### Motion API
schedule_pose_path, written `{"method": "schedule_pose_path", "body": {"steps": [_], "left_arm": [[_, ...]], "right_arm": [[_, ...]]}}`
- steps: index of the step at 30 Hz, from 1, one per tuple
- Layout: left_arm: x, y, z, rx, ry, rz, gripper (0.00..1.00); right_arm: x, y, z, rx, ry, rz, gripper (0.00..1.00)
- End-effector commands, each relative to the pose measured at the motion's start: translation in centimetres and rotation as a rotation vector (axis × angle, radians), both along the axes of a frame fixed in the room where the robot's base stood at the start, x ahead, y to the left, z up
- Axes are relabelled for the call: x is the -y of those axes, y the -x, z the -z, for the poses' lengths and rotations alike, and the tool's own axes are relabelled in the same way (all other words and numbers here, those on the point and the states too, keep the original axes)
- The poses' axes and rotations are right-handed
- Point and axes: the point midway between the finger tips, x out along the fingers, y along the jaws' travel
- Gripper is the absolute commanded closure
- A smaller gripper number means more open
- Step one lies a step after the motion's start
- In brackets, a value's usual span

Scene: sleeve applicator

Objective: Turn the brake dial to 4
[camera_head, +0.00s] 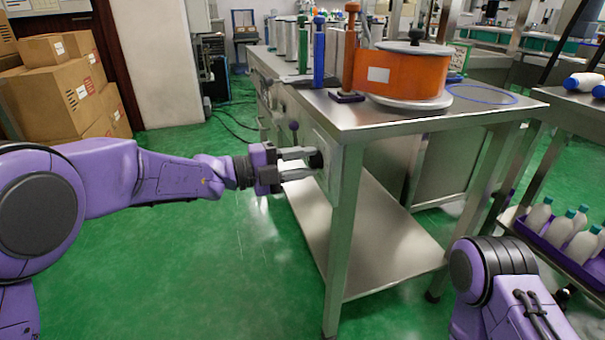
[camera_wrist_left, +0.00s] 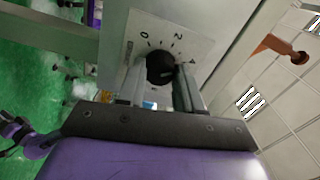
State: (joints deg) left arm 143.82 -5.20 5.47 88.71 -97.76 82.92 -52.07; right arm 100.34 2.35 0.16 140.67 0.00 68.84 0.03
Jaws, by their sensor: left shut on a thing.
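The brake dial is a round black knob (camera_wrist_left: 160,69) on a pale plate (camera_wrist_left: 196,45) marked 0, 2 and 4. In the head view the dial (camera_head: 316,159) is on the left side of the steel table, near its front leg. My left gripper (camera_head: 308,163) reaches it from the left. In the left wrist view its two fingers (camera_wrist_left: 161,84) are shut on the dial, one on each side. The 4 sits just beyond the right finger. I cannot make out which number the dial points to. My right gripper is outside the views.
The steel table (camera_head: 480,114) carries an orange roll (camera_head: 403,73) and several upright coloured posts. A lower shelf (camera_head: 384,265) lies beneath. Cardboard boxes (camera_head: 62,92) stand at the far left. A purple tray with white bottles (camera_head: 560,228) is at the right. Green floor is clear at front left.

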Motion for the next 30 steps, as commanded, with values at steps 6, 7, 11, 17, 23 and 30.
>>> {"method": "schedule_pose_path", "body": {"steps": [6, 7, 11, 17, 23, 30], "left_arm": [[-0.1, 0.0, 0.3, 0.091, -0.031, -0.002, 0.95], [-0.1, 0.0, 0.3, 0.099, -0.035, -0.002, 0.95], [-0.1, 0.0, 0.2, 0.124, -0.043, -0.002, 0.95], [-0.1, 0.0, 0.0, 0.139, -0.048, -0.002, 0.95], [-0.1, 0.0, 0.0, 0.139, -0.048, -0.002, 0.95], [-0.1, 0.0, 0.0, 0.138, -0.046, -0.002, 0.39]], "right_arm": [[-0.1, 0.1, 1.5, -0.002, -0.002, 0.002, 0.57], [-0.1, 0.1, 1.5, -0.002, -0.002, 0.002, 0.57], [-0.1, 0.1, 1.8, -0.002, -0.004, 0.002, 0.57], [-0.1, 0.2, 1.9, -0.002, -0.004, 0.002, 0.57], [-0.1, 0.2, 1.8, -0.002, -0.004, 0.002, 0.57], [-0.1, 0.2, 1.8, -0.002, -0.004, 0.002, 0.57]]}}
